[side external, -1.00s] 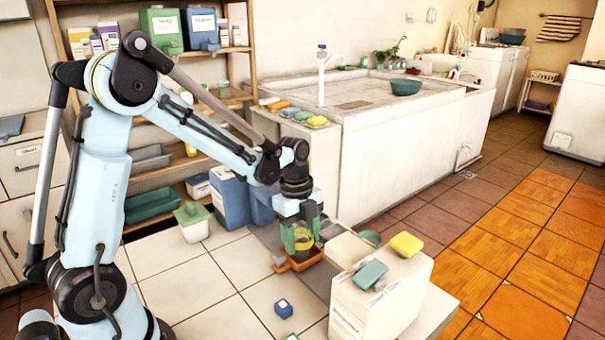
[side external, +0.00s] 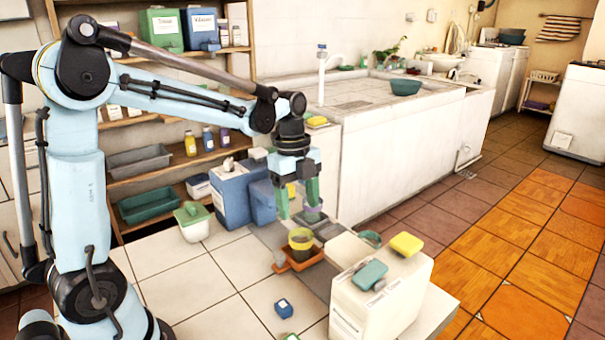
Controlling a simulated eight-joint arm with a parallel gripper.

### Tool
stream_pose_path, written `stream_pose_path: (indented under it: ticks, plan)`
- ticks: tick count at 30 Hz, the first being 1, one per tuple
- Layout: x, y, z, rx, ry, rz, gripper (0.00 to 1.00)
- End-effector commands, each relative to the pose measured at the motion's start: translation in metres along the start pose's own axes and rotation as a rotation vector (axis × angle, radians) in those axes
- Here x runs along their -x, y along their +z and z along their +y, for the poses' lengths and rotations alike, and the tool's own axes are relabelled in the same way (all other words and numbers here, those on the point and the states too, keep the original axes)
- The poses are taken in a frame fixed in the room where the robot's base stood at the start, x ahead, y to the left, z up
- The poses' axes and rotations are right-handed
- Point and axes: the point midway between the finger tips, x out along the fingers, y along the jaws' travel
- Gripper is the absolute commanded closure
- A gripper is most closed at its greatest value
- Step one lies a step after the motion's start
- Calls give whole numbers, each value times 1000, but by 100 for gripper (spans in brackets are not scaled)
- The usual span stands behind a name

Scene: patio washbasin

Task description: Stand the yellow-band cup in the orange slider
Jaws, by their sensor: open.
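A cup with a purple band (side external: 313,210) shows partly behind my gripper. A white box (side external: 365,305) with a teal sponge (side external: 370,275) and a yellow sponge (side external: 406,244) on top stands at right. Blue containers (side external: 233,193) stand behind left.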

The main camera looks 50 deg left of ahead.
Motion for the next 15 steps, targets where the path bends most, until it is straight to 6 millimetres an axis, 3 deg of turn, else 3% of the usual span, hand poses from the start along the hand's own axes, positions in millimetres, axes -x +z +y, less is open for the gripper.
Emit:
stream_pose_path:
  ticks: [6,11,15]
  plan:
    - [26,0,0,0,0,0,34]
    - [35,0,1,9,-3,-2,34]
    - [38,-8,9,123,-46,-18,34]
